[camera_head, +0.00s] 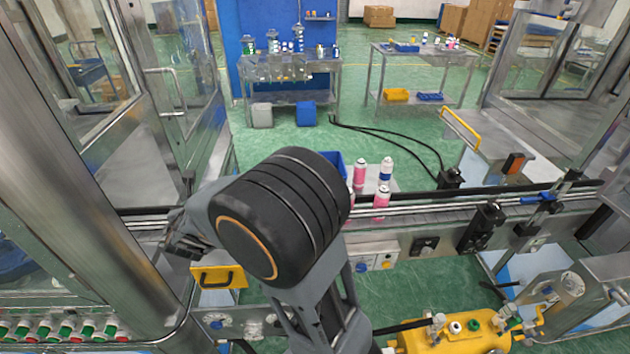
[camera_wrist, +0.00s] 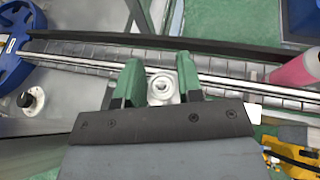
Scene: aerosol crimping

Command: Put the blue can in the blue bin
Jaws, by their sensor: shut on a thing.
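My gripper (camera_wrist: 160,78) shows in the wrist view with its two green fingers on either side of a can (camera_wrist: 162,90). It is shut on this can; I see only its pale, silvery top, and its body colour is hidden. In the head view my arm hides the held can. A blue bin (camera_head: 331,163) shows partly behind my arm in the head view. A blue edge, likely the same bin (camera_wrist: 304,18), is at the upper right of the wrist view. A white can with a blue band (camera_head: 386,172) stands near pink cans.
Pink cans (camera_head: 360,174) (camera_head: 381,199) stand right of my arm; one pink can (camera_wrist: 296,70) is at the wrist view's right edge. The metal conveyor rails (camera_head: 430,212) run across. A glass-panelled metal frame (camera_head: 110,110) stands left. Another blue bin (camera_head: 305,114) is by the back bench.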

